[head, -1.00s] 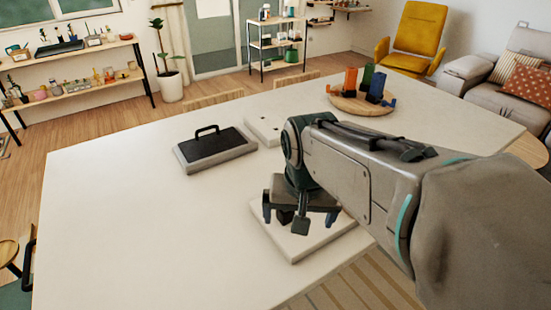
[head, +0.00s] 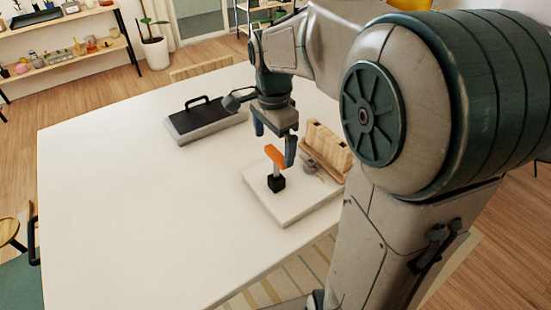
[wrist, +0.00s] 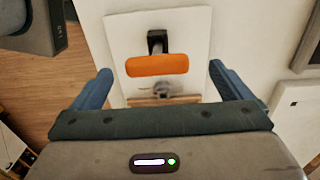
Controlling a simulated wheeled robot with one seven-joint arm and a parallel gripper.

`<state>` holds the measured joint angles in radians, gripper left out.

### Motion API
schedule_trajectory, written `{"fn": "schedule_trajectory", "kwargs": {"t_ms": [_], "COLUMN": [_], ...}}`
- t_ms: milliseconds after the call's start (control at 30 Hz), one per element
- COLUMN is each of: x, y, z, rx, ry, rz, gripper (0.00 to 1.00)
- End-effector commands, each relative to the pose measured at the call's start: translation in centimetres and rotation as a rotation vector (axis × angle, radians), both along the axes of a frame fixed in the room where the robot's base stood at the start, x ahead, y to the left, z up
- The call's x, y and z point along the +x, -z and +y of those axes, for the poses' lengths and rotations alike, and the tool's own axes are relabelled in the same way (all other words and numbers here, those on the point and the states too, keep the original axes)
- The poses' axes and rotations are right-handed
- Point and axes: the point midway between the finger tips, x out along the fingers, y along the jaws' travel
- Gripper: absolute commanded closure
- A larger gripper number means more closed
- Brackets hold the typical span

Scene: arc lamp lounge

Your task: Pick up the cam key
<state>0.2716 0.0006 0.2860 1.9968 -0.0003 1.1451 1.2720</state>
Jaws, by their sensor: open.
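The cam key, as far as I can tell, is the piece with an orange crossbar handle (head: 275,155) on a grey stem, standing upright in a black block (head: 276,183) on a white board (head: 290,213). In the wrist view the orange handle (wrist: 157,65) lies crosswise ahead of my fingers, with the black block partly behind it. My gripper (head: 274,147) is open, pointing down, just above and behind the handle in the head view. In the wrist view my gripper (wrist: 162,90) has nothing between its fingers. I cannot tell the exact height gap.
A wooden block (head: 328,143) and a small grey part (head: 309,168) are at the board's right side. A black-topped grey case (head: 205,120) with a handle lies behind left. The white table (head: 120,200) is clear at left. My arm hides the table's right side.

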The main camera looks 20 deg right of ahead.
Motion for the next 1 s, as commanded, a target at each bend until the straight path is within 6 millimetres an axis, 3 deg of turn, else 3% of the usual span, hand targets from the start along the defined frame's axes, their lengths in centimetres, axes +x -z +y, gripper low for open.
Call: {"fn": "schedule_trajectory", "kwargs": {"t_ms": [267,600,867,1000], "x": [-0.1,-0.3,-0.2,-0.2], "y": [2.4,6.8,7.2,7.1], "z": [-0.1,-0.7,-0.6,-0.6], "rx": [0.001,-0.001,-0.001,-0.001], "ry": [0.0,0.001,0.0,0.0], "rz": [0.001,0.002,-0.001,-0.001], "gripper": [0.02,0.02,0.02,0.35]}}
